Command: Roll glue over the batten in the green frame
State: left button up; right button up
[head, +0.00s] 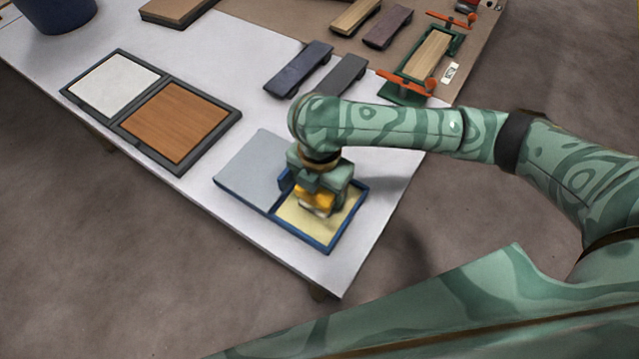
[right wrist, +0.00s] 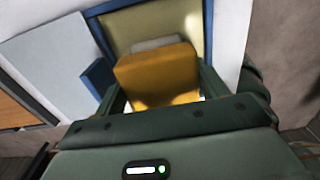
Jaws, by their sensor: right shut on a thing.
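My right gripper (head: 314,192) is shut on an orange-yellow block-shaped handle (right wrist: 158,75), which looks like part of the glue roller. A pale grey piece (right wrist: 156,43) shows just beyond the handle in the right wrist view. The gripper is over the blue-rimmed tray (head: 301,238) with pale yellow glue (head: 318,231) in it. I cannot tell whether the roller touches the glue. The green frame (head: 399,98) stands at the table's far right, with a light wooden batten (head: 427,54) lying in it between orange-red clamps (head: 408,82). My left gripper is out of view.
A grey panel (head: 255,165) adjoins the glue tray. A dark double tray with a white panel (head: 113,85) and a brown panel (head: 172,120) lies left. Dark blocks (head: 299,68) (head: 342,75) stand between the tray and green frame. A blue bucket (head: 55,12) is far left.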

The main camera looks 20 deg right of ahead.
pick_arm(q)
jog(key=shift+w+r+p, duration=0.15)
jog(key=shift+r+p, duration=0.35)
pick_arm(e)
jog(key=shift+s+f, duration=0.1)
jog(key=shift+f, duration=0.1)
dwell(1.2)
jog(key=shift+r, duration=0.1)
